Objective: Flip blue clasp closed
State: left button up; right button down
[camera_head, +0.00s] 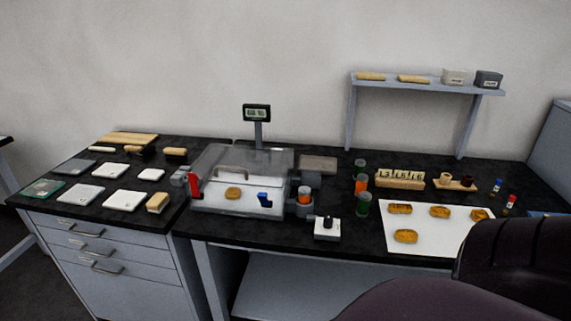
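A clear box (213,160) with a see-through lid and a handle stands in the middle of the black bench. The blue clasp (265,200) is a small blue piece low on the right part of its front. A red clasp (195,184) stands upright at the front left corner. A round golden fragment (233,193) lies inside the box. The lid looks lowered, but I cannot tell from here whether either clasp is engaged. Neither of my grippers is in view.
A white box with a black knob (327,229) stands right of the clear box, near the bench front. An orange-filled cup (304,195) sits beside the box. A white sheet (430,244) with several golden pieces lies to the right. A display (257,113) rises behind the box.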

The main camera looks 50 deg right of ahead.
aim_at(262, 196)
jog(key=z, duration=1.3)
